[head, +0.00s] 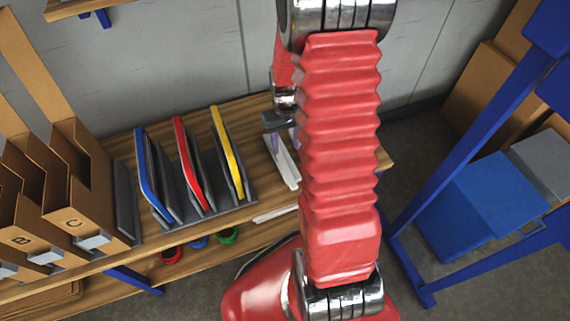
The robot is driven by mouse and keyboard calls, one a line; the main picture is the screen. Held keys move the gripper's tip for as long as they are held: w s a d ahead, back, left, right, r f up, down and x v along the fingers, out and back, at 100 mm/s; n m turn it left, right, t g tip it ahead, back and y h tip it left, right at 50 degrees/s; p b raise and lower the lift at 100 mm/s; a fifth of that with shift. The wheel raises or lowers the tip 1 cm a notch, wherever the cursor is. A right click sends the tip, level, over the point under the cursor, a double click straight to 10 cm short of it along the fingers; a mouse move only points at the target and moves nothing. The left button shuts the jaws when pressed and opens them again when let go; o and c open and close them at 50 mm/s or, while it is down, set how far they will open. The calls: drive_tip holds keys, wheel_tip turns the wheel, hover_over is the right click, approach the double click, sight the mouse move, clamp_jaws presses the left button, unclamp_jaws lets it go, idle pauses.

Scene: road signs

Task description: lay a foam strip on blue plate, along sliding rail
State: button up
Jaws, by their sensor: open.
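The blue plate (151,176) stands tilted on edge at the left of a dark rack on the wooden bench, and shows mostly as a blue rim. White strip-like pieces (285,165) lie on the bench right of the rack, partly hidden by my red arm; I cannot tell if they are foam strips. My gripper (280,128) is open above these pieces, mostly hidden behind my arm, to the right of the plates. I cannot make out whether it touches them. I cannot pick out a sliding rail.
A red plate (190,165) and a yellow plate (227,155) stand in the same rack (215,216). Lettered cardboard holders (75,205) are at left. Red, blue and green round items sit below the bench top. A blue bin (475,205) and blue frame stand at right.

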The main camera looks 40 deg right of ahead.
hover_over(286, 168)
drive_tip(key=shift+s+a+f, duration=0.1)
drive_tip(key=shift+f, duration=3.8)
drive_tip(key=shift+f, duration=2.6)
drive_tip(key=shift+c, duration=0.6)
clamp_jaws()
wheel_tip(286, 168, up, 10)
